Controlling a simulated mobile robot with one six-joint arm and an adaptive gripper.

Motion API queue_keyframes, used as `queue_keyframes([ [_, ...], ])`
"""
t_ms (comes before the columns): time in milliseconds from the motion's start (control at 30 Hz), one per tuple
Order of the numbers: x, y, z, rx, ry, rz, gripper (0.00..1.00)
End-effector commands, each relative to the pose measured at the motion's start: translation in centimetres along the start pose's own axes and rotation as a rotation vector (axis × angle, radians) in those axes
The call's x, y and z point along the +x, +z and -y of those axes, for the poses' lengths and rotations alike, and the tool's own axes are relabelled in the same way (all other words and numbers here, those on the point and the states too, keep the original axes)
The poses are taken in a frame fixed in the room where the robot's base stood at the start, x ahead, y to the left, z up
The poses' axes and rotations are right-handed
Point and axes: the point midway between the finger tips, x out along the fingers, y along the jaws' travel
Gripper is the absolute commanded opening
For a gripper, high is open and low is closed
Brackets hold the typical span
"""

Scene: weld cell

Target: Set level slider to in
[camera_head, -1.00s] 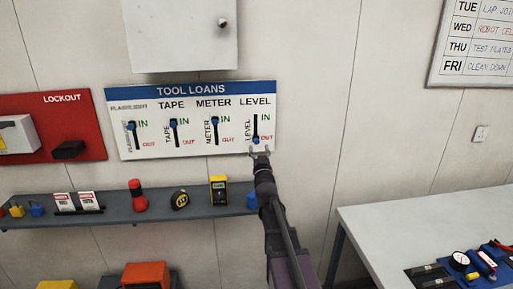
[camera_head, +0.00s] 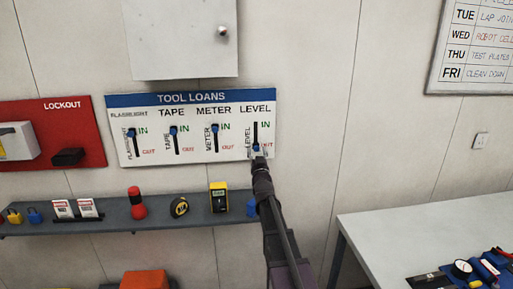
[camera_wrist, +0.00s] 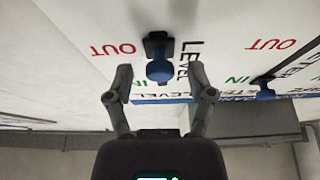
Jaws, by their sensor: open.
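The level slider is at the right end of the white TOOL LOANS board (camera_head: 190,155). Its blue knob (camera_head: 256,147) sits at the lower OUT end of a dark vertical slot, with IN marked at the top. My gripper (camera_head: 259,153) is at the knob and partly covers it in the head view. In the wrist view, which is upside down, the blue knob (camera_wrist: 160,70) appears between the two spread fingertips of my gripper (camera_wrist: 161,72), with gaps on both sides. The gripper is open and holds nothing.
The flashlight, tape and meter sliders (camera_head: 214,128) have their knobs near IN. A grey shelf (camera_head: 105,222) below holds a red flashlight (camera_head: 136,203), a tape measure (camera_head: 180,207) and a yellow meter (camera_head: 219,197). A white cabinet (camera_head: 180,45) hangs above; a table (camera_head: 410,235) stands right.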

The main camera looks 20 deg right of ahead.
Motion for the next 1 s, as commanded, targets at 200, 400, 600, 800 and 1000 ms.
queue_keyframes([
  [200, 1.12, -0.01, -0.01, 0.000, 0.000, 0.000, 0.70],
  [400, 1.12, 0.02, 0.00, 0.000, 0.000, 0.000, 0.70],
  [600, 1.11, 0.01, 0.00, 0.000, 0.000, 0.000, 0.40],
  [800, 1.12, 0.02, 0.00, 0.000, 0.000, 0.000, 0.00],
  [1000, 1.24, -0.24, 0.00, 0.000, 0.000, 0.000, 0.00],
])
